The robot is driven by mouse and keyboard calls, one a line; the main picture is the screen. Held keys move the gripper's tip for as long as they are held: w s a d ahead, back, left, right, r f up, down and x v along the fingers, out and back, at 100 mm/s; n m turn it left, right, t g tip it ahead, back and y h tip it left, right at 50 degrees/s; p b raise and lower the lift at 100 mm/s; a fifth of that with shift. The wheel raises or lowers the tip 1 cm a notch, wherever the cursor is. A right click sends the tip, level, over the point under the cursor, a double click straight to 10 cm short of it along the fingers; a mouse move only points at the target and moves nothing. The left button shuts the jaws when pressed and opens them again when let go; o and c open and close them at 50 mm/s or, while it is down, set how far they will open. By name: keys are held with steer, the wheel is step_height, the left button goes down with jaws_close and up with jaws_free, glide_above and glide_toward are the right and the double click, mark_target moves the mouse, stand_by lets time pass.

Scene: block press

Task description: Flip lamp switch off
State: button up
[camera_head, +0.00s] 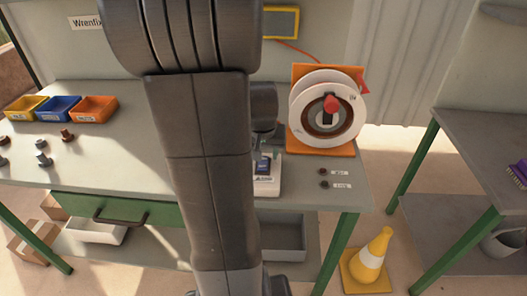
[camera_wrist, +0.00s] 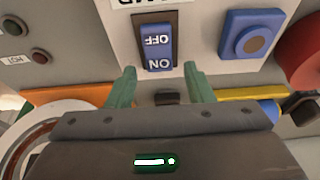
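The lamp switch (camera_wrist: 158,45) is a blue rocker in a dark frame on a pale plate, seen upside down in the wrist view. It reads OFF on its upper half and ON on its lower half, the half nearer my gripper. I cannot tell which half is pressed in. A partly cut-off label sits above it. My gripper (camera_wrist: 160,73) is open, with two green fingers apart and nothing between them, just short of the switch's ON end. In the head view the pale switch box (camera_head: 267,186) shows on the bench, partly hidden by my arm.
A square blue button (camera_wrist: 252,36) is right of the switch in the wrist view. Small bins (camera_head: 58,108) sit far left.

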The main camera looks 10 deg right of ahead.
steer(key=p+v, duration=0.1)
steer(key=v, duration=1.2)
steer(key=shift+s+r, duration=0.15)
steer(key=shift+r, duration=0.25)
steer(key=shift+f, duration=0.1)
steer(key=b+x, duration=0.1)
steer(key=x, duration=1.2)
steer(key=shift+f, duration=0.35)
steer(key=shift+w, duration=0.2)
